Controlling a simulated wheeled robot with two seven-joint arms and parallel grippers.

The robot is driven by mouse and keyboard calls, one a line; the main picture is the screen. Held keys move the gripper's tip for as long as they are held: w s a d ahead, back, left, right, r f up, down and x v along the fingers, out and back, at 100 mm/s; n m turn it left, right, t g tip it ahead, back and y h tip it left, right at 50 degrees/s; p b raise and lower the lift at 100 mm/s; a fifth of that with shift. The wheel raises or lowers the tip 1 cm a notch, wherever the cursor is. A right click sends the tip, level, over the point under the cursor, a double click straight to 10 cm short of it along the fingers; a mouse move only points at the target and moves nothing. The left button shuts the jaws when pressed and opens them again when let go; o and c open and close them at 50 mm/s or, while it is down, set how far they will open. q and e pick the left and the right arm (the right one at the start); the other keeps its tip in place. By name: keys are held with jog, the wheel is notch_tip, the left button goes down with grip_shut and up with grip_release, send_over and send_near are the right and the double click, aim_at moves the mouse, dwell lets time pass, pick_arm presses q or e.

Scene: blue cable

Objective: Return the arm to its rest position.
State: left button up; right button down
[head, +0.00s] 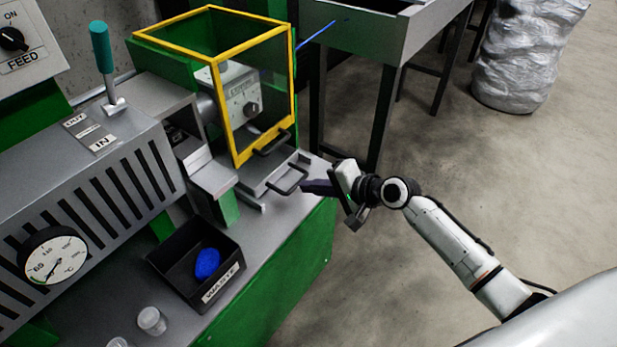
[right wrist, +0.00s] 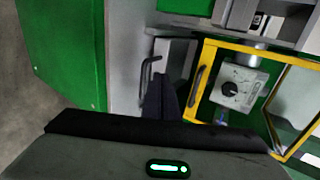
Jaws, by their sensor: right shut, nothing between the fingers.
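My right gripper (head: 318,187) is shut and empty. In the head view it reaches in from the right, with its fingertips close to the black handle (head: 289,179) of the small grey plate below the yellow-framed guard. I cannot tell whether it touches that handle. In the right wrist view the dark fingers (right wrist: 161,103) lie beside the handle (right wrist: 150,78). A thin blue cable (head: 322,37) sticks out from the right side of the guard (head: 292,75). My left gripper is not in view.
A black waste bin (head: 163,262) holds a blue lump (head: 207,263). Clear cups (head: 152,320) stand at the lower left. A grey bench (head: 408,35) stands behind, with a silver wrapped drum (head: 525,55) at the back right. Open floor (head: 480,160) lies around my right arm.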

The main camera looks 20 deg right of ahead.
jog(key=s+a+f+n+h, duration=0.1)
jog(key=s+f+n, duration=0.3)
jog(key=s, duration=0.5)
jog(key=s+a+f+n+g+h, duration=0.1)
jog(key=s+f+n, duration=0.4)
jog(key=s, duration=0.5)
jog(key=s+a+f+n+h, duration=0.2)
jog(key=s+a+f+n, duration=0.1)
jog(key=s, duration=0.7)
jog(key=shift+a+f+n+g, duration=0.15)
jog(key=shift+f+n+g, duration=0.15)
jog(key=shift+f+n, duration=0.45)
jog(key=shift+s+r, duration=0.1)
